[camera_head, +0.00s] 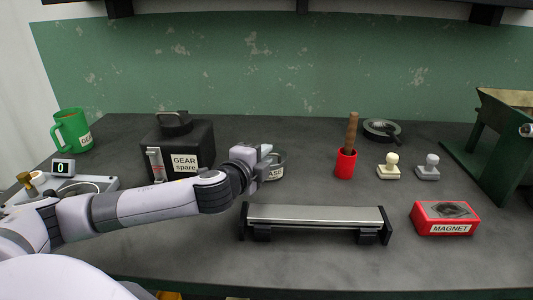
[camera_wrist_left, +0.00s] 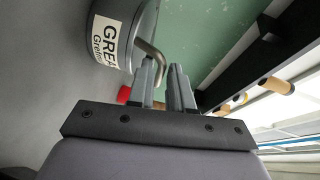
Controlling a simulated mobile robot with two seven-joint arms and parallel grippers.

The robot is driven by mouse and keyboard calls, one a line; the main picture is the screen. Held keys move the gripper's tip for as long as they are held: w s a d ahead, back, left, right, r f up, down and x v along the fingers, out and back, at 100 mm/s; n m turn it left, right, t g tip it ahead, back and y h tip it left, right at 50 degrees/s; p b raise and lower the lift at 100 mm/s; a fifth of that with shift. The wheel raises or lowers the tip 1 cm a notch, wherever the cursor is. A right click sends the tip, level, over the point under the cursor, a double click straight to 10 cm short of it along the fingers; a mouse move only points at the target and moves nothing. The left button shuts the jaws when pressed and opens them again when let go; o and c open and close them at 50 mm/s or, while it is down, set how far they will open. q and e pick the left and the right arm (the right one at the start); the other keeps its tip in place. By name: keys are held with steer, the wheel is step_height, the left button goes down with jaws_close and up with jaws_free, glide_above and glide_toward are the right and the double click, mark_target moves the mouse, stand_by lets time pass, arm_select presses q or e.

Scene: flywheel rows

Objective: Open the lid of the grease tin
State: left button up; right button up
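The grease tin (camera_head: 282,164) is a dark grey round tin with a white label, partly hidden behind my left gripper in the head view. In the left wrist view the tin (camera_wrist_left: 146,22) is at the top left, its label reading "GREASE" partly cut off. A bent metal rod handle (camera_wrist_left: 149,50) comes from the tin and runs into the narrow gap between my left fingers. My left gripper (camera_head: 266,152) is at the tin, its fingers (camera_wrist_left: 164,72) close together around the rod. How far the lid stands open cannot be told. My right gripper is not in view.
A black "GEAR spare" box (camera_head: 200,138) stands left of the tin, behind my left arm. A metal rail (camera_head: 315,216) lies in front. A red cup with a wooden handle (camera_head: 346,163), two stamps (camera_head: 389,168) and a red magnet block (camera_head: 445,218) are to the right.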

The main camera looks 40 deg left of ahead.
arm_select(q)
steer(key=shift+x, duration=0.9)
jaws_close()
